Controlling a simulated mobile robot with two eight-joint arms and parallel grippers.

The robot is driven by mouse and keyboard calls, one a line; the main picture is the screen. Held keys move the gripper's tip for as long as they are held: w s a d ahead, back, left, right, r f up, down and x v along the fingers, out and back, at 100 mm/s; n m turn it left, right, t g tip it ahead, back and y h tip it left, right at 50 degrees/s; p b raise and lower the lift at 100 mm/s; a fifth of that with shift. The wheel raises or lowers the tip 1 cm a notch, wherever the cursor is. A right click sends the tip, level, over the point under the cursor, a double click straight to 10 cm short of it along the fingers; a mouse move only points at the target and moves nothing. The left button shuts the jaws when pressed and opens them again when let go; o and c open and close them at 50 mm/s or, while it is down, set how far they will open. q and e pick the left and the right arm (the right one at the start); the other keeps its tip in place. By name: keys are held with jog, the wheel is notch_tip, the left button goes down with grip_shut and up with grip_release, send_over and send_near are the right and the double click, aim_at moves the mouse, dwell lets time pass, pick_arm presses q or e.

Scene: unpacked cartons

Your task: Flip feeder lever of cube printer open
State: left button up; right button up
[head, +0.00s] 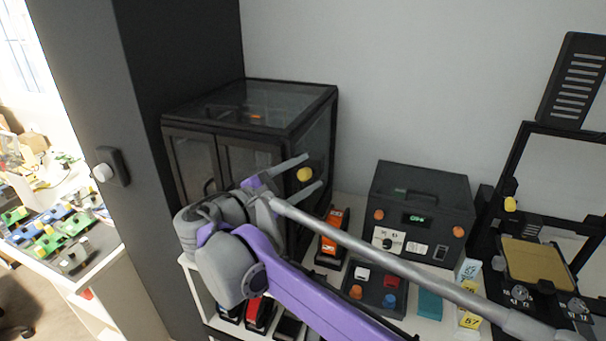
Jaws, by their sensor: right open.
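The cube printer (262,92) is a dark boxy enclosure with glass panels, standing on the white shelf against the wall. A yellow knob (304,174) shows on its right side; it looks like the end of the feeder lever, but the lever's arm is hard to make out. My right gripper (312,170) is open, its two grey fingers pointing right, one above and one below the yellow knob. I cannot tell whether either finger touches it. My right arm hides the printer's lower front. My left gripper is not in view.
A dark control box (418,205) with a green display stands right of the printer. An open-frame printer (535,265) stands at far right. A dark column (95,60) is at left.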

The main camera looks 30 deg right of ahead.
jog(key=shift+c, duration=0.3)
grip_shut()
jog(key=shift+r+y+p, duration=0.4)
jog(key=shift+y+p, duration=0.1)
jog(key=shift+p, duration=0.15)
jog(key=shift+w+f+n, duration=0.1)
jog(key=shift+w+n, duration=0.05)
jog(key=shift+n, duration=0.15)
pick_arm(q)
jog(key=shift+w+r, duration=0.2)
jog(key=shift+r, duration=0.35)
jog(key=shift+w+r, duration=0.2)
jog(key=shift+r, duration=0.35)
pick_arm(e)
jog(key=shift+o, duration=0.3)
grip_release()
